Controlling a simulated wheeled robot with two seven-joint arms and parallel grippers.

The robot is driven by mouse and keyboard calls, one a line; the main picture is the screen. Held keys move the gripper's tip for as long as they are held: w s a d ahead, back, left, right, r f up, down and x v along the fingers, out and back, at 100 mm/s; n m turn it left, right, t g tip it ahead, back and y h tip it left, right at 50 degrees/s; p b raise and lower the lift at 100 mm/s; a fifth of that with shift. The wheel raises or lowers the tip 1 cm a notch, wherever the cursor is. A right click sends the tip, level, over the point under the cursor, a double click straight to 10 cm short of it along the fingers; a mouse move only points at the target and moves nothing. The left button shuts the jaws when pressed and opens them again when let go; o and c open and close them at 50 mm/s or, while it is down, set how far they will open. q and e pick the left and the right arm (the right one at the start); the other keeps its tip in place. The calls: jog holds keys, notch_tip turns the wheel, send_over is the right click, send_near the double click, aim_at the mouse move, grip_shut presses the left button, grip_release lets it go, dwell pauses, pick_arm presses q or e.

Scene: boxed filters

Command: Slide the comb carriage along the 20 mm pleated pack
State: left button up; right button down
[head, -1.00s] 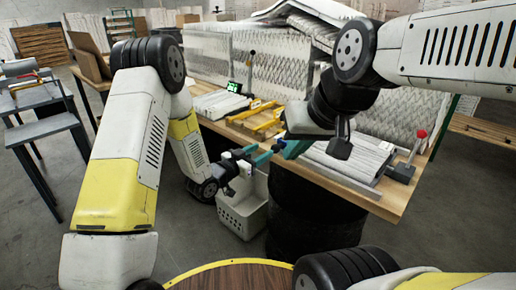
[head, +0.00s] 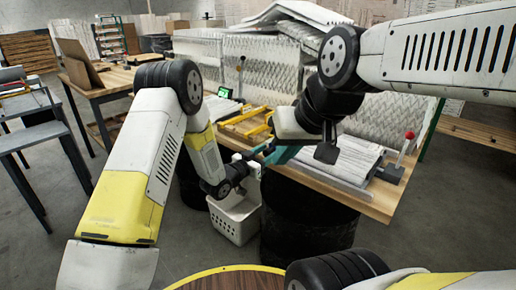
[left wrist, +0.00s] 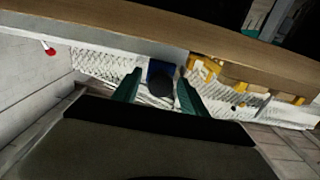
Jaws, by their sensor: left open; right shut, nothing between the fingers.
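The white pleated pack (head: 356,155) lies flat on the workbench, with a grey rail (head: 340,181) along its near edge. My left gripper (head: 268,152) is at the bench's front edge, left of the pack. In the left wrist view its two teal fingers (left wrist: 157,92) are apart. A blue block (left wrist: 158,68) with a round black top (left wrist: 161,87) shows between them; I cannot tell if it is the comb carriage or if the fingers touch it. My right gripper (head: 284,152) hangs over the bench's front, close to the left one, partly hidden by its wrist.
A block with a red-knobbed lever (head: 408,137) stands right of the pack. Yellow frames (head: 240,117) lie on the bench (head: 380,206) to the left. A white basket (head: 233,222) stands below the front edge. Tall pleated panels (head: 270,66) stand at the back.

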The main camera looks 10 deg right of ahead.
pick_arm(q)
grip_shut()
dwell(1.3)
